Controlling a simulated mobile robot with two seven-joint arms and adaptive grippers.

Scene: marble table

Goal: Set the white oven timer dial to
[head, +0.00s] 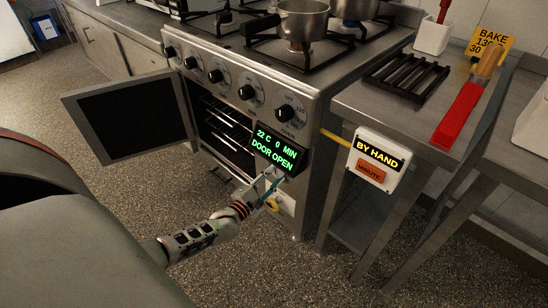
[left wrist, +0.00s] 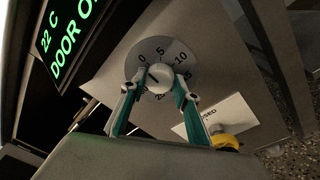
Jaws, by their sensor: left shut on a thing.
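My left gripper (left wrist: 161,82) is shut on the dial, one teal finger on each side. In the head view my left gripper (head: 271,182) reaches the oven front just below the display and hides the dial. The display (head: 277,149) reads 22 C, 0 MIN, DOOR OPEN. My right gripper is not in view.
The oven door (head: 130,116) stands open at the left. Black knobs (head: 246,92) line the oven front above. A white BY HAND box (head: 378,158) with an orange MINUTE button (head: 371,171) is at the right. A yellow part (left wrist: 226,142) lies near the gripper.

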